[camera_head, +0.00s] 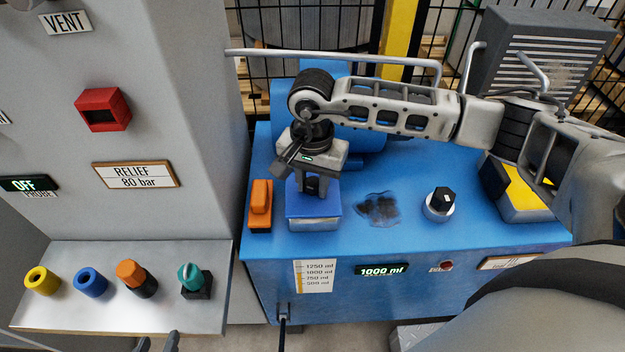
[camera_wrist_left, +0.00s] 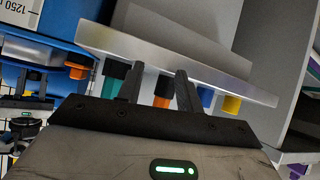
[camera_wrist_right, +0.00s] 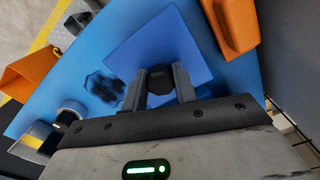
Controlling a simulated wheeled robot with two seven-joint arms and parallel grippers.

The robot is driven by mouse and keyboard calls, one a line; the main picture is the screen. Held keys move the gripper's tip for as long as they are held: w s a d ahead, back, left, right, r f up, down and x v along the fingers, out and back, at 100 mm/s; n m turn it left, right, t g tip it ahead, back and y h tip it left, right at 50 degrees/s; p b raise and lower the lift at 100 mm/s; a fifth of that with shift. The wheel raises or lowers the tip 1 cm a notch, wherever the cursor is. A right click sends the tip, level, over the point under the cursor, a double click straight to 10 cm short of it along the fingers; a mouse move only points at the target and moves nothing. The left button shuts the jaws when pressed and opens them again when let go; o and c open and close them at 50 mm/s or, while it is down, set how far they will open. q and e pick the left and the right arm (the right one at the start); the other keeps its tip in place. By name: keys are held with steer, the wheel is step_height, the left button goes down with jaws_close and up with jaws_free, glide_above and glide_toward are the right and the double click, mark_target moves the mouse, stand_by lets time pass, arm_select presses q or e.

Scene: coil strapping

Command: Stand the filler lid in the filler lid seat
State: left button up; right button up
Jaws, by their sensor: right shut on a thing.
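The filler lid (camera_head: 301,208) appears as a square blue plate with a black knob (camera_wrist_right: 160,79) on top. It shows in the head view on the left part of the blue tank, and fills the middle of the right wrist view (camera_wrist_right: 190,55). My right gripper (camera_head: 315,187) is shut on the knob from above. A silver square rim, seemingly the filler lid seat (camera_head: 315,225), shows right under the lid; I cannot tell whether the lid rests fully on it. My left gripper (camera_head: 157,343) is open and empty at the bottom left; it also shows in the left wrist view (camera_wrist_left: 153,75).
An orange block (camera_head: 260,207) stands close left of the lid. A dark stain (camera_head: 378,208) and a black-knobbed cap (camera_head: 441,202) lie to the right on the blue tank (camera_head: 400,240). A grey shelf (camera_head: 110,305) with several coloured knobs stands at left.

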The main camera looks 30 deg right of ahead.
arm_select(q)
steer(key=shift+f, duration=0.2)
arm_select(e)
steer(key=shift+f, duration=0.35)
steer(key=o, duration=1.1)
arm_select(q)
steer(key=shift+r, duration=0.1)
steer(key=shift+d+r, duration=0.2)
steer(key=shift+r, duration=0.05)
steer(key=shift+w+r+n+h+b, duration=0.15)
steer(key=shift+r+n+h+b, duration=0.05)
steer(key=shift+n+h+b, duration=0.15)
arm_select(e)
step_height(320, 180, up, 16)
steer(key=shift+s, duration=0.1)
